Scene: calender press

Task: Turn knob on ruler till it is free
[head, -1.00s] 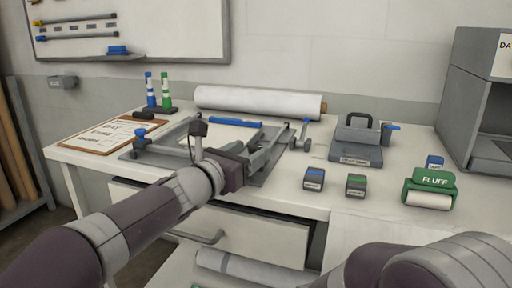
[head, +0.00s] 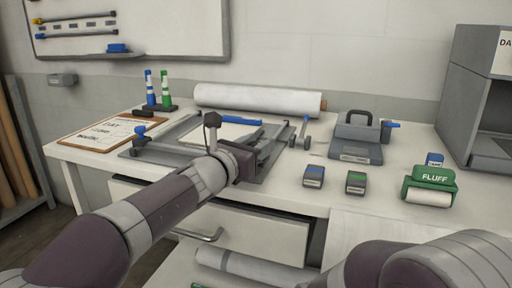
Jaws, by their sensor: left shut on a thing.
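The grey flat frame of the press (head: 170,148) lies on the bench, with a pale sheet visible inside it. A blue knob (head: 140,141) stands upright at its left corner. A blue strip (head: 241,120) runs along its back side, and grey bars lie on its right side. My left gripper (head: 262,148) is at the right part of the frame, shut on a small part there. The wrist hides most of that part, so I cannot tell its shape. My right gripper is not in view; only my right arm shows at lower right.
A white roll (head: 258,100) lies behind the frame. A clipboard (head: 98,133) is at left. A grey handled block (head: 357,140), two small boxes (head: 314,177) (head: 356,182) and a green FLUFF roller (head: 430,185) stand at right. A drawer (head: 255,232) is below the bench edge.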

